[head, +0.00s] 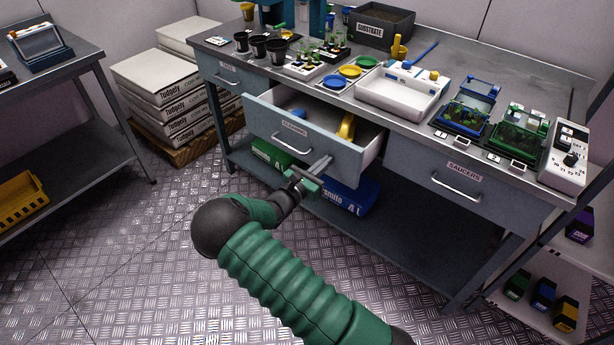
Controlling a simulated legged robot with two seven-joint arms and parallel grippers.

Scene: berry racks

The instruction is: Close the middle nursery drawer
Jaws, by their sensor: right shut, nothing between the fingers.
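The middle drawer (272,122), labelled as cleaning, is pulled out of the grey workbench and stands open. A yellow item (347,126) and a blue item lie inside it. It has a pale bar handle (290,137) on its front. My right gripper (322,165) is shut and empty, close to the lower right part of the drawer front. I cannot tell whether its fingertips touch the front. My left gripper is out of view.
The left drawer (228,75) and the right saucers drawer (436,172) are shut. The benchtop holds pots, coloured saucers, a white basin (396,98) and small green trays. Stacked bags (165,85) stand at left. Lower shelf holds a blue bag (352,196). The floor in front is clear.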

